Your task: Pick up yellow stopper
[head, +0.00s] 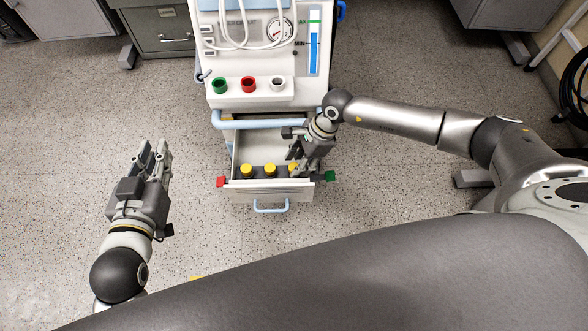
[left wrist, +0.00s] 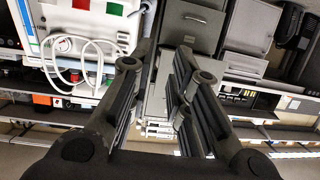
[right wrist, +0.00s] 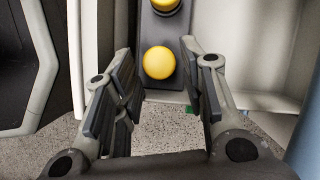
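Several yellow stoppers stand in a row along the front of the open drawer (head: 245,151), including a left one (head: 246,170) and a middle one (head: 270,170). My right gripper (head: 295,160) reaches down into the drawer at its right end, partly hiding the rightmost stopper. In the right wrist view, a yellow stopper (right wrist: 158,62) appears between the open fingers of the right gripper (right wrist: 158,78), with a gap on both sides. Another yellow stopper (right wrist: 165,4) is beyond it on the dark holder. My left gripper (head: 152,156) is open and empty, left of the drawer.
The white pump cart (head: 230,60) stands behind the drawer, with green (head: 220,85), red (head: 248,84) and white (head: 278,84) ports. The floor left of the cart is clear.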

